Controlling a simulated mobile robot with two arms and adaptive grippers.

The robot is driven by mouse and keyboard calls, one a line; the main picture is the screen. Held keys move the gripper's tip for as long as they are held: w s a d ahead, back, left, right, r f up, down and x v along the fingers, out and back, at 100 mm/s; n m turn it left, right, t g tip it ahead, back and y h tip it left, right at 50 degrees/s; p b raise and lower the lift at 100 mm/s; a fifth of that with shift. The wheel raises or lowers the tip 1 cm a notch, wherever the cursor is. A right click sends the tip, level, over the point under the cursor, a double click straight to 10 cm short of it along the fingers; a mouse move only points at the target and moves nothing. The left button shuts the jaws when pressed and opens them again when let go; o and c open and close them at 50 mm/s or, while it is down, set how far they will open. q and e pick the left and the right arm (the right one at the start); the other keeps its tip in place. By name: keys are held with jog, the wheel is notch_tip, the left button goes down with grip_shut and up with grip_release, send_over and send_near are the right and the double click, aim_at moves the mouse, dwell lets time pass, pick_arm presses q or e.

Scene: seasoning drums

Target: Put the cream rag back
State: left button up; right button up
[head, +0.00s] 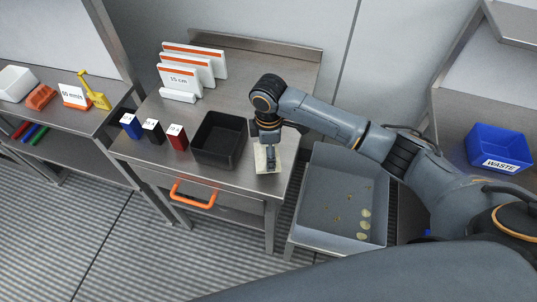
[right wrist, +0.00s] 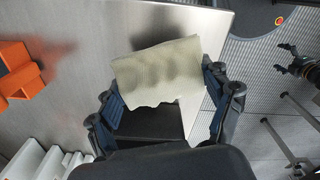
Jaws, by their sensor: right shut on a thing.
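The cream rag (head: 267,163) is at the front right part of the steel table (head: 238,82), just right of the black bin (head: 218,139). My right gripper (head: 268,146) points down over it and is shut on it. In the right wrist view the rag (right wrist: 157,72) spans between the two fingers of my right gripper (right wrist: 163,92), with its lower edge uneven. I cannot tell whether the rag touches the tabletop.
Blue, black and red (head: 176,137) small blocks stand left of the bin. White labelled boards (head: 181,82) stand at the back. An orange handle (head: 193,195) is on the table's front. A grey tub (head: 330,215) with several pale discs is at right, beyond it a blue waste bin (head: 498,147).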

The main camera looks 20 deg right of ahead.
jog(key=shift+w+f, duration=0.2)
jog(key=shift+f, duration=0.05)
notch_tip(320, 180, down, 3)
jog(key=shift+w+d, duration=0.1)
jog(key=shift+w, duration=0.05)
jog(key=shift+f, duration=0.25)
jog(key=shift+f, duration=0.15)
jog(key=o, duration=1.1)
notch_tip(320, 180, up, 12)
jog(key=shift+r+b, duration=0.2)
jog(key=shift+b, duration=0.4)
